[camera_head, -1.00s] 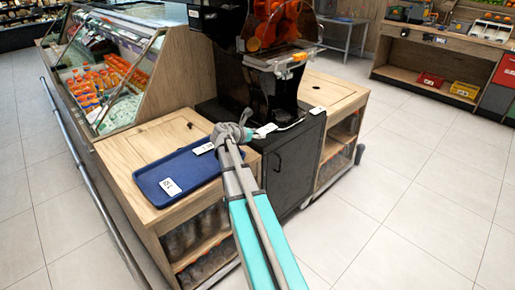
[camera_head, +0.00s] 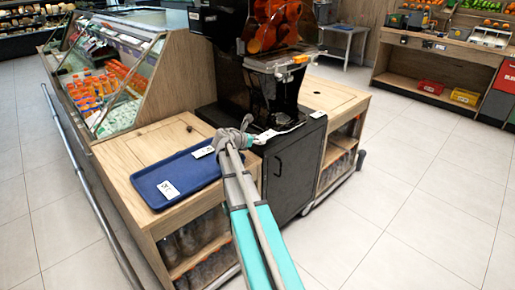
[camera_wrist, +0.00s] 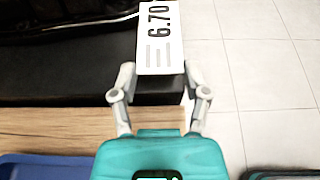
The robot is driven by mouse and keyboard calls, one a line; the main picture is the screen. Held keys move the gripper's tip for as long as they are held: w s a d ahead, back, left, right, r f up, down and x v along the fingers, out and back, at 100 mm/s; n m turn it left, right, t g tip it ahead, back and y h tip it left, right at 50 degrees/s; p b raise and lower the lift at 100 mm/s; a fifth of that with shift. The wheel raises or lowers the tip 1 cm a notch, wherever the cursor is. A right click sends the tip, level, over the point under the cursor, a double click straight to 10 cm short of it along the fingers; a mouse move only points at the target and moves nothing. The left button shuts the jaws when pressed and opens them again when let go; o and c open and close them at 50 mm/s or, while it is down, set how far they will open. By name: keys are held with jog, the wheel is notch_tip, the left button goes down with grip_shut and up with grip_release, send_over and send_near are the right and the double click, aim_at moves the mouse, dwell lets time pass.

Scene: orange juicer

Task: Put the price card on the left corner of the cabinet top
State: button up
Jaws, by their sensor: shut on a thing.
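The price card (camera_wrist: 160,40), white with "6.70" printed on it, is between my gripper's fingers in the wrist view. My gripper (camera_wrist: 158,78) is shut on its near end. In the head view my gripper (camera_head: 248,137) is at the left front part of the black cabinet top (camera_head: 300,130), and the card (camera_head: 265,136) shows just past it. The card is over the cabinet top near its edge; I cannot tell whether it touches the surface. The black cabinet (camera_head: 290,172) has a door with a handle.
The orange juicer (camera_head: 272,85) stands on the cabinet. A blue tray (camera_head: 190,172) with white cards lies on the wooden counter (camera_head: 135,150) at left. Another card (camera_head: 317,114) lies at the cabinet's right corner. Tiled floor (camera_head: 400,200) is clear at right.

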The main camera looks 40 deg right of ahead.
jog(key=shift+f+b, duration=1.25)
jog(key=shift+f, duration=0.25)
jog(key=shift+f, duration=0.2)
jog(key=o, duration=1)
jog(key=shift+r, duration=0.1)
jog(key=shift+o, duration=0.2)
jog(key=shift+r, duration=0.1)
jog(key=shift+a+r, duration=0.15)
jog(key=shift+s+a+r+p, duration=0.1)
jog(key=shift+a+r+p, duration=0.05)
jog(key=shift+a+p, duration=0.2)
jog(key=p+v, duration=0.4)
jog(key=v, duration=0.7)
jog(key=shift+d, duration=0.1)
